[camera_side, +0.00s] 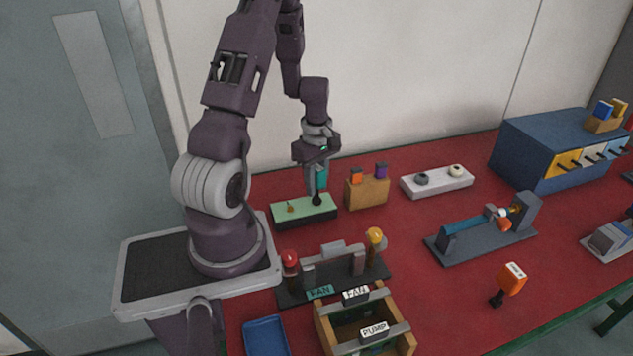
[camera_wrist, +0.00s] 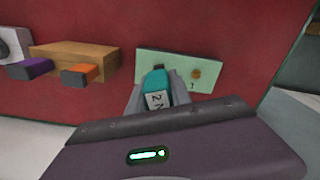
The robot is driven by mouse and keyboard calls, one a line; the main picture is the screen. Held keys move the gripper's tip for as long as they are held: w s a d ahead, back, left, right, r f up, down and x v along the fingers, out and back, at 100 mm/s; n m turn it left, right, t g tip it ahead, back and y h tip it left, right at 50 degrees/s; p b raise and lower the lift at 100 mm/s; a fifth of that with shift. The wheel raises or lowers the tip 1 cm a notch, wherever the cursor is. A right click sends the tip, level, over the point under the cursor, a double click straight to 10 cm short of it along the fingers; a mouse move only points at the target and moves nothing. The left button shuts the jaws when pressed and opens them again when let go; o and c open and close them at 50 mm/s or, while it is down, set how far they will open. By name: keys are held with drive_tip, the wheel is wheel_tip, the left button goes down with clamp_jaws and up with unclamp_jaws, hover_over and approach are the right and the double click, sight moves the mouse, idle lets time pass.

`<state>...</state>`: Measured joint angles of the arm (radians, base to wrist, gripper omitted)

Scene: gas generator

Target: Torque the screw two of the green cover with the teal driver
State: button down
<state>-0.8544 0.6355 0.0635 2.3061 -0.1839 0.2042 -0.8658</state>
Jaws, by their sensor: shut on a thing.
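The green cover (camera_side: 289,209) lies on the red table beside my base, and it also shows in the wrist view (camera_wrist: 213,60). A brass screw (camera_side: 291,209) stands up on it, seen in the wrist view (camera_wrist: 196,73) near a printed "1". My gripper (camera_side: 314,180) is shut on the teal driver (camera_side: 322,177), which is upright over the cover's other end. In the wrist view the driver's teal handle (camera_wrist: 155,82) carries a white label. A dark tip or collar (camera_side: 316,200) meets the cover there; the screw beneath is hidden.
A wooden holder (camera_side: 368,193) with an orange and a purple handle stands right of the cover. A dark fixture (camera_side: 333,280) with red and yellow knobs and a wooden box (camera_side: 327,331) stand in front. Open red table lies between.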

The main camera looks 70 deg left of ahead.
sight(317, 167)
drive_tip(key=m, duration=0.5)
drive_tip(key=shift+m, duration=0.4)
drive_tip(key=shift+n, duration=0.4)
drive_tip(key=shift+r, duration=1.75)
